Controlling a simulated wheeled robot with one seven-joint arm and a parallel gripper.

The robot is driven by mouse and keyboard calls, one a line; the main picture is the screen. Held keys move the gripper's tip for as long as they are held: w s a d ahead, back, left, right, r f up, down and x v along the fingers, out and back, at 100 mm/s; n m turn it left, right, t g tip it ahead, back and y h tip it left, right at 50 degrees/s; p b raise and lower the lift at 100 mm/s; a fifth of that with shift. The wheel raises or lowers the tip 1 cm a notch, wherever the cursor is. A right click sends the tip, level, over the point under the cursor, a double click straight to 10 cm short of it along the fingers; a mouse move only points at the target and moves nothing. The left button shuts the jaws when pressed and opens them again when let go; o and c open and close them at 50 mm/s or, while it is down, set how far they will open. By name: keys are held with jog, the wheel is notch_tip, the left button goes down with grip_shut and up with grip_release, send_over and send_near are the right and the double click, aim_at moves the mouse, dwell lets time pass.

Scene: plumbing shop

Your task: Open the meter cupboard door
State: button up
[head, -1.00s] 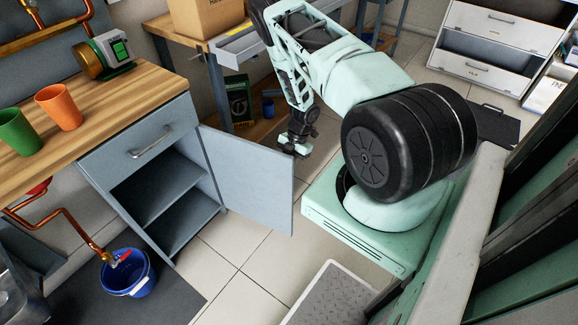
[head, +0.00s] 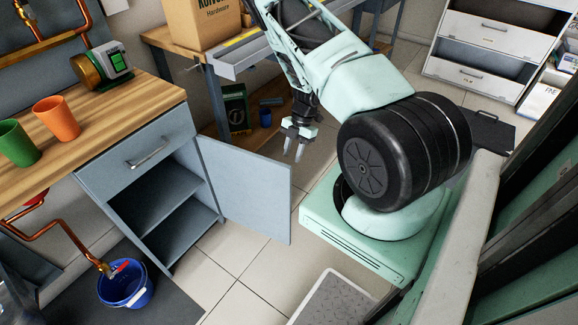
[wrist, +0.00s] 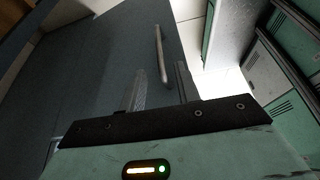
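The meter cupboard's grey-blue door (head: 245,195) stands wide open in the head view, swung out to the right of the cupboard body (head: 140,160). The shelved inside (head: 170,215) shows and looks empty. My gripper (head: 293,150) is just past the door's upper free corner, on its outer side, fingers pointing down. In the wrist view, my fingers (wrist: 160,88) are apart with nothing seen between them. A pale bar handle (wrist: 161,52) on the door's outer face (wrist: 90,75) lies ahead of them, apart from the fingers.
A drawer with a handle (head: 148,158) sits above the opening. The wooden worktop (head: 105,110) carries an orange cup (head: 56,118), a green cup (head: 17,143) and a pump (head: 102,66). A blue bucket (head: 125,285) stands on the floor at left. Tiled floor (head: 235,285) before the door is clear.

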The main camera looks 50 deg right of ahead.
jog(key=v, duration=0.8)
dwell(0.4)
